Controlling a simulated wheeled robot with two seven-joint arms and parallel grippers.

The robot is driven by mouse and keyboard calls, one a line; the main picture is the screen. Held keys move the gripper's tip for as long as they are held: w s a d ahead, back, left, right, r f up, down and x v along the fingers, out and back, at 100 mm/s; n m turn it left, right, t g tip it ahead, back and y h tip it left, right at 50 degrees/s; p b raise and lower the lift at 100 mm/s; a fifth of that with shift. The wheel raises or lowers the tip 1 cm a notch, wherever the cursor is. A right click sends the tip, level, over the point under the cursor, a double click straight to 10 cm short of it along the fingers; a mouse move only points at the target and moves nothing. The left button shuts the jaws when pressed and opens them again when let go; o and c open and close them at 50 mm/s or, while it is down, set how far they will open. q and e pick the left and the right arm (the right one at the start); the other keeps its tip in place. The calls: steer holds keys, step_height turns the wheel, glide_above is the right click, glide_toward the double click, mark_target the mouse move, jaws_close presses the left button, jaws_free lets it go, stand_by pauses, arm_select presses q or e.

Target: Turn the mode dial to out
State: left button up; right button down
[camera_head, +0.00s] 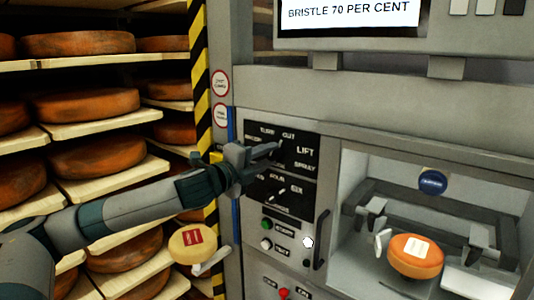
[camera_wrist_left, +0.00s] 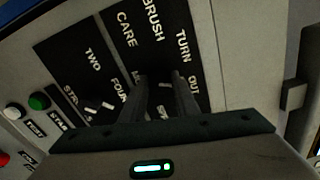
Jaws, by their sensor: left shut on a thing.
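The mode dial sits on the upper black panel (camera_head: 305,151), among words such as OUT, LIFT and SPRAY. My left gripper (camera_head: 268,150) reaches in from the left and is shut on the dial, covering most of it. In the left wrist view the fingers (camera_wrist_left: 162,88) point at the panel (camera_wrist_left: 130,45), with TURN and OUT to their right and BRUSH and CARE above. The dial is hidden between the fingers, so I cannot tell which word it points to. My right gripper is not in view.
A second dial (camera_head: 277,194) is on the panel below. Green (camera_head: 266,224) and white (camera_head: 266,243) buttons and a dark vertical handle (camera_head: 321,238) are under it. An orange cheese (camera_head: 415,256) stands in the open bay at right. Shelves of cheese wheels (camera_head: 87,106) fill the left.

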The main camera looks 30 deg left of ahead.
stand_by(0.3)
arm_select(q)
steer(key=o, duration=1)
steer(key=shift+s+a+f+b, duration=0.15)
steer(key=shift+s+b, duration=0.45)
steer(key=shift+s, duration=0.3)
arm_select(e)
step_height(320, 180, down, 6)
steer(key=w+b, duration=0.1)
steer(key=b, duration=0.5)
arm_select(q)
steer(key=s+b, duration=0.1)
steer(key=s, duration=0.4)
steer(key=s+b, duration=0.1)
steer(key=s, duration=0.4)
steer(key=s+a+b, duration=0.1)
steer(key=s, duration=0.4)
steer(key=shift+s, duration=0.25)
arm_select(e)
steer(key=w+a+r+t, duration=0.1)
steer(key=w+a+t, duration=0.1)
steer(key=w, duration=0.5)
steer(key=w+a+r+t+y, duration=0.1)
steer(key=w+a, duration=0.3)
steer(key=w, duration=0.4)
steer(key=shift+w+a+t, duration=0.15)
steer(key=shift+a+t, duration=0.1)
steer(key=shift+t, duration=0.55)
